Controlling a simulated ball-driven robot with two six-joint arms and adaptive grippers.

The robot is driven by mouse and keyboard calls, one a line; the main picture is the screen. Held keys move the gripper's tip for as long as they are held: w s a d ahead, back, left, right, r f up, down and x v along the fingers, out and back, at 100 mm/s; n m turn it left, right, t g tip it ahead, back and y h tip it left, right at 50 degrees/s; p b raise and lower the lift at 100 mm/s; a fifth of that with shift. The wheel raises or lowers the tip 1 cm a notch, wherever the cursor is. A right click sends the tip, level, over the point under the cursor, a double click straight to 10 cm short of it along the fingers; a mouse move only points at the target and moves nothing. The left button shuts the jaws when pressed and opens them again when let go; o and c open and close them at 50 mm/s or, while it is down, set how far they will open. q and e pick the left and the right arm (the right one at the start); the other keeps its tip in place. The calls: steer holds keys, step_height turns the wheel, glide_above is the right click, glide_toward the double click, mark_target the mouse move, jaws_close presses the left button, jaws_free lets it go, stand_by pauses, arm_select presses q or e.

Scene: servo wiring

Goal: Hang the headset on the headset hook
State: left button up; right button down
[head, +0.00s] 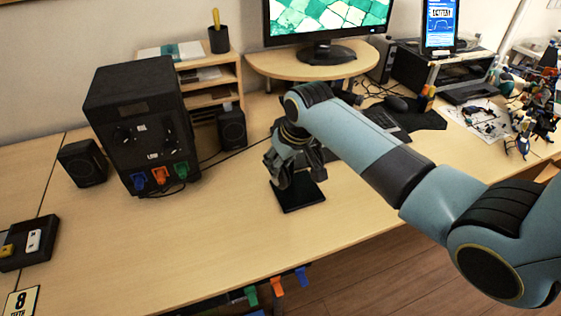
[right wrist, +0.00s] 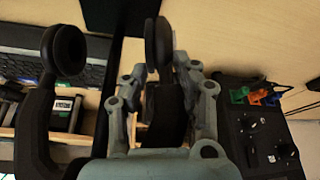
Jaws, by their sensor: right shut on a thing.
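My right gripper (head: 292,178) is low over the middle of the desk, above a flat black square base (head: 298,196). In the right wrist view my right gripper (right wrist: 162,75) is shut on the black headset (right wrist: 36,125). One round ear pad stands out to the left of the fingers and the other shows between the fingertips. In the head view the headset is mostly hidden by the gripper. Blue, orange and green hooks (head: 277,286) show at the desk's front edge; I cannot tell which is the headset hook. My left gripper is not in view.
A black box (head: 145,110) with coloured clips stands left of the gripper, between small speakers (head: 83,163). A monitor (head: 325,20) on a wooden riser, a keyboard (head: 380,122) and a mouse (head: 397,103) lie behind. The front-left desk surface is mostly clear.

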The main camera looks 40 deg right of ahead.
steer(key=c, duration=1)
jaws_free()
steer(key=shift+o, duration=0.2)
steer(key=v, duration=0.3)
steer(key=s, duration=1.2)
steer(key=shift+d, duration=0.15)
steer(key=shift+s, duration=0.1)
